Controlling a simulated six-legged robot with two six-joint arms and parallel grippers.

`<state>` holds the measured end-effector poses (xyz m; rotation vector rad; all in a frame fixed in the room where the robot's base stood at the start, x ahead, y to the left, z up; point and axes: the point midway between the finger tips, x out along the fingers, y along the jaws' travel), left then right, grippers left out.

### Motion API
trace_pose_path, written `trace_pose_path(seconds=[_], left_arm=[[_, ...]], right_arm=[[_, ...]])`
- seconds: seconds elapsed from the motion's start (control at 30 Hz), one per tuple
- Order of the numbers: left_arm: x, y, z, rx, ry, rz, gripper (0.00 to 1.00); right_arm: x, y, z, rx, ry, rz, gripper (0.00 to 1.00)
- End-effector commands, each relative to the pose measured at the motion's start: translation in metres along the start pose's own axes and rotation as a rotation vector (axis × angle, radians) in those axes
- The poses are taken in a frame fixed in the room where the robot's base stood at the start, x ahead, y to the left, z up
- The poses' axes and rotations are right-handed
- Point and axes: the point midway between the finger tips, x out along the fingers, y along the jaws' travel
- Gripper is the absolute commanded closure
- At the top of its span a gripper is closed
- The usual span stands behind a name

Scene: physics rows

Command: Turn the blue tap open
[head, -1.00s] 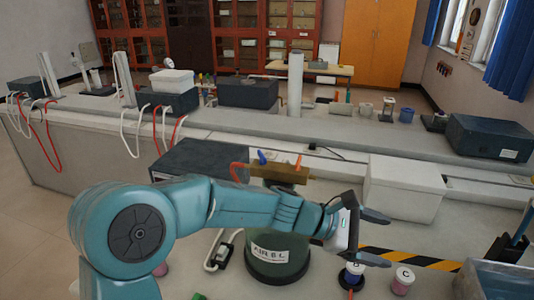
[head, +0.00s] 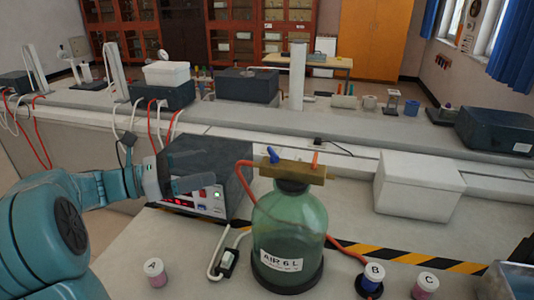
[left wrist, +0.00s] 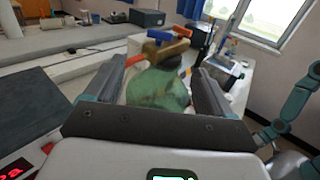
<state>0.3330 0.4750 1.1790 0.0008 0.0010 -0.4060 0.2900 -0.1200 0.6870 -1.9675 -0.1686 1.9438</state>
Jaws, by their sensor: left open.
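The blue tap (head: 272,155) sits on the left part of a brass block (head: 293,171). The block lies across the top of a green bottle (head: 289,230) labelled AIR 6 L. An orange tap (head: 314,160) is on the block's right part. My left gripper (head: 190,175) is open and empty, left of the bottle and apart from the tap. In the left wrist view, the bottle (left wrist: 158,88) and block (left wrist: 160,50) show between and beyond the open fingers, with the blue tap (left wrist: 160,36) on the block. My right gripper is not in view.
A dark power unit (head: 206,165) stands behind my left gripper. A red hose (head: 240,172) joins the block's left end. Small jars A (head: 155,272), B (head: 371,278) and C (head: 425,286) stand near the front. A white box (head: 417,184) is at the right.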

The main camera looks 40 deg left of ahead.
Motion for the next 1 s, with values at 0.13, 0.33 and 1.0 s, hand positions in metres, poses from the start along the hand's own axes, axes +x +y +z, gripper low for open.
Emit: trace_pose_path(seconds=[0.13, 0.33, 1.0], left_arm=[[0.033, -0.001, 0.003, -0.001, -0.004, -0.010, 0.17], [0.083, 0.000, 0.003, -0.002, -0.003, -0.014, 0.17], [0.155, 0.004, 0.000, 0.000, -0.001, -0.008, 0.17]], right_arm=[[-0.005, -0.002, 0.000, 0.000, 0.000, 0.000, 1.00], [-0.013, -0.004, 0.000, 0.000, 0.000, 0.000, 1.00], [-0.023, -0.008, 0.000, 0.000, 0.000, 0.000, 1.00]])
